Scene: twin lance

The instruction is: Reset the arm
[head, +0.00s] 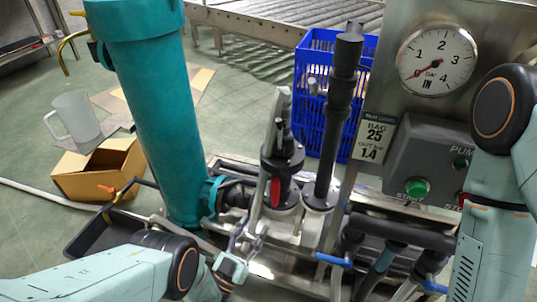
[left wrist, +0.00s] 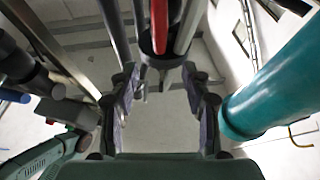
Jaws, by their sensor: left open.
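My left arm comes in from the lower left of the head view. Its gripper (head: 247,239) is open in front of the dark valve assembly (head: 282,158) with a red handle (head: 275,192). In the left wrist view, the two fingers of this gripper (left wrist: 161,103) stand wide apart with nothing between them. The red handle (left wrist: 159,25) shows beyond them at the top. My right arm stands upright at the right edge of the head view, in front of the panel; its gripper is hidden or out of frame.
A teal cylinder (head: 155,110) stands left of the valve; it also shows in the wrist view (left wrist: 275,85). A black upright pipe (head: 335,120), a blue crate (head: 314,62) and a gauge panel with a green button (head: 417,188) are on the right. A cardboard box (head: 100,172) and clear jug (head: 76,116) are left.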

